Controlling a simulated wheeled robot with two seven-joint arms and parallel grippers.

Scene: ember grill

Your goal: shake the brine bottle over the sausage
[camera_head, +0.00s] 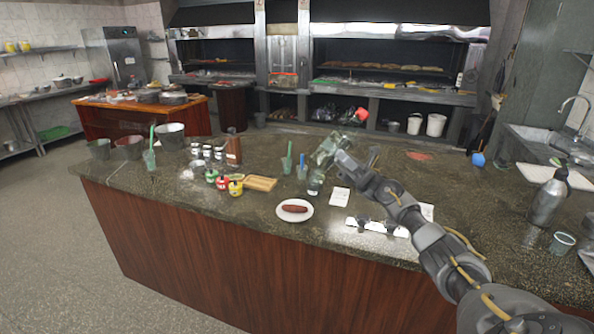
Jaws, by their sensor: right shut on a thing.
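The sausage (295,208) is brown and lies on a white plate (283,215) near the front edge of the dark stone counter. My right gripper (338,156) reaches in from the right and is shut on a clear, pale green bottle (325,147), which I take to be the brine bottle. The bottle looks tilted and is held above the counter, behind and to the right of the plate, not directly over the sausage in the picture. The gripper hides part of it, and its opening is not clear. My left gripper is not in view.
A clear glass container (315,183) stands below the bottle. A wooden board (260,183), small colored jars (236,188) and a brown bottle (233,148) stand to the left. White cards (339,197) lie right of the plate. A metal flask (546,200) stands far right.

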